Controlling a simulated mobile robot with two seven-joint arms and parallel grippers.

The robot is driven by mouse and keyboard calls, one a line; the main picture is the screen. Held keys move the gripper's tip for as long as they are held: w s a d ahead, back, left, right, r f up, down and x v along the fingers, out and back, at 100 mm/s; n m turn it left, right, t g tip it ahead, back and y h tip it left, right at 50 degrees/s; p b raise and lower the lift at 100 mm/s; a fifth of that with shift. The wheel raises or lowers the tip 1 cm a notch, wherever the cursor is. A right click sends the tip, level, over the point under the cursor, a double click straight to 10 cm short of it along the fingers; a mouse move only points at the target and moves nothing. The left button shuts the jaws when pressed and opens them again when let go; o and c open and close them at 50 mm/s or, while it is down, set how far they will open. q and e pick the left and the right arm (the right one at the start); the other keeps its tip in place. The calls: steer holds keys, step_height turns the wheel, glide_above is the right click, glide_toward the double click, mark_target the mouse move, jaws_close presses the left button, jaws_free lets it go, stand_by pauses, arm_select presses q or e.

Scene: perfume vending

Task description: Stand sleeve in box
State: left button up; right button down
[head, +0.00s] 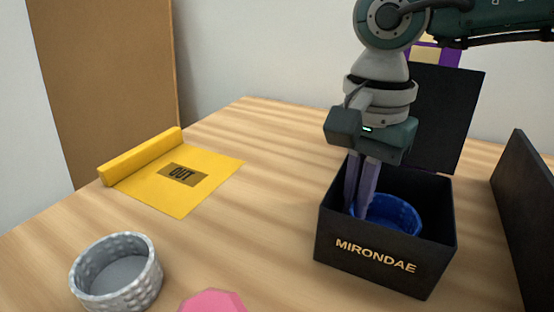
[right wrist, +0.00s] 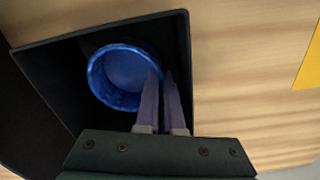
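The black box (head: 368,262) marked MIRONDAE stands open on the table, its lid (head: 445,115) raised at the back. A round blue sleeve (head: 400,212) is inside the box; it also shows in the right wrist view (right wrist: 125,75), open end toward the camera. My right gripper (head: 359,212) points down into the box at the sleeve's near-left side. Its fingers (right wrist: 160,74) are close together with the sleeve's rim between them, one finger inside the ring. Whether the sleeve touches the box floor is hidden. My left gripper is out of view.
A grey textured ring-shaped holder (head: 118,275) stands at front left, with a pink object (head: 212,302) partly visible at the bottom edge. A yellow mat (head: 205,190) marked OUT lies at the left. A black panel (head: 525,215) stands at the right. The middle table is clear.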

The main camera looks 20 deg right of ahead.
steer(key=shift+f, duration=0.2)
steer(key=c, duration=1.3)
jaws_free()
steer(key=shift+r, duration=0.1)
steer(key=shift+r, duration=0.2)
step_height(320, 180, up, 12)
steer(key=shift+p, duration=0.6)
